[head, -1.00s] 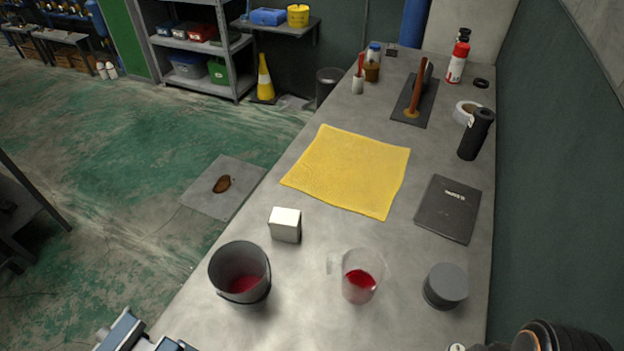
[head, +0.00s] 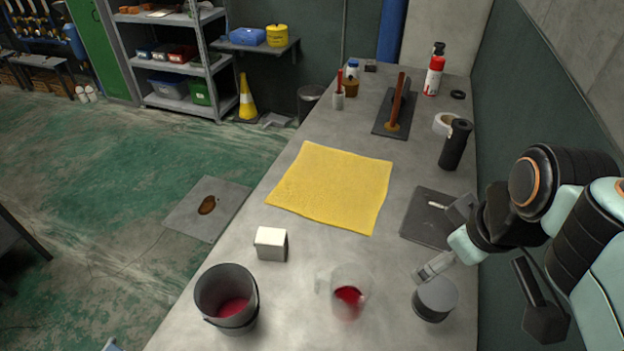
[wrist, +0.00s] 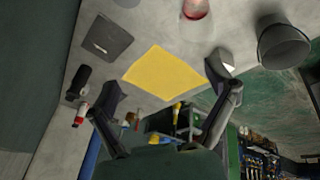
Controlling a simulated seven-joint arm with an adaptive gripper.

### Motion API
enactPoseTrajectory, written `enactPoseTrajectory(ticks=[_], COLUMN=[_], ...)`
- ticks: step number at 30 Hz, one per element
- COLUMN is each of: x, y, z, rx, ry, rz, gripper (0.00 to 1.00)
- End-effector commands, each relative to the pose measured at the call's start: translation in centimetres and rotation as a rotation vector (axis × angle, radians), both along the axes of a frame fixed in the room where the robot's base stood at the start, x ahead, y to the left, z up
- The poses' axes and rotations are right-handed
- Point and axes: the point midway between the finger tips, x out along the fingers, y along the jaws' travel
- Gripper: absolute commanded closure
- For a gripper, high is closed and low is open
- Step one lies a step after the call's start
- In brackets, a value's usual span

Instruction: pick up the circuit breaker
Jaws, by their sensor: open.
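A small white block (head: 271,243), the only thing that looks like it could be the circuit breaker, sits on the bench between the yellow cloth (head: 335,185) and the dark bucket (head: 228,300). In the wrist view, a white patch of it (wrist: 229,67) shows beside the right finger, which partly hides it. My gripper (head: 432,237) is open and empty, above the right side of the bench, well to the right of the block. In the wrist view, my gripper's fingers (wrist: 165,80) are spread wide with the cloth seen between them.
A clear jug of red liquid (head: 347,292) and a grey round tin (head: 435,299) stand at the front. A dark notebook (head: 424,229) lies under my arm. A black cylinder (head: 456,145) and tape roll (head: 444,123) are near the right wall. Bench around the block is clear.

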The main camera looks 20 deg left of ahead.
Motion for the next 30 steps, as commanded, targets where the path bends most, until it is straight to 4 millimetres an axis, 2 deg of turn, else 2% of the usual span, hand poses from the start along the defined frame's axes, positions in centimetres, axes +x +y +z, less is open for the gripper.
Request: enactPoseTrajectory(ticks=[1,3,5,7,9,11,13,15,18,21,24,27,30], x=[2.7,6.2,9.3,12.7,15.6,17.6,19.2,19.9,19.4,17.6,15.3,14.1,13.8], y=[1.5,3.8,6.2,9.6,13.3,16.4,20.1,23.4,27.2,29.4,30.5,31.1,31.7], z=[0.7,1.3,1.3,0.4,-1.3,-3.4,-6.5,-10.4,-16.2,-21.7,-25.8,-27.7,-28.6], rx=[-0.017,-0.037,-0.046,-0.045,-0.033,-0.012,0.021,0.062,0.113,0.143,0.153,0.153,0.151], ry=[-0.025,-0.060,-0.088,-0.110,-0.123,-0.125,-0.112,-0.079,-0.005,0.085,0.168,0.204,0.204], rz=[0.095,0.230,0.346,0.477,0.594,0.680,0.758,0.810,0.853,0.886,0.910,0.925,0.931], gripper=[0.15,0.15,0.15,0.15,0.15,0.15,0.15,0.15,0.15,0.15,0.15,0.15,0.15])
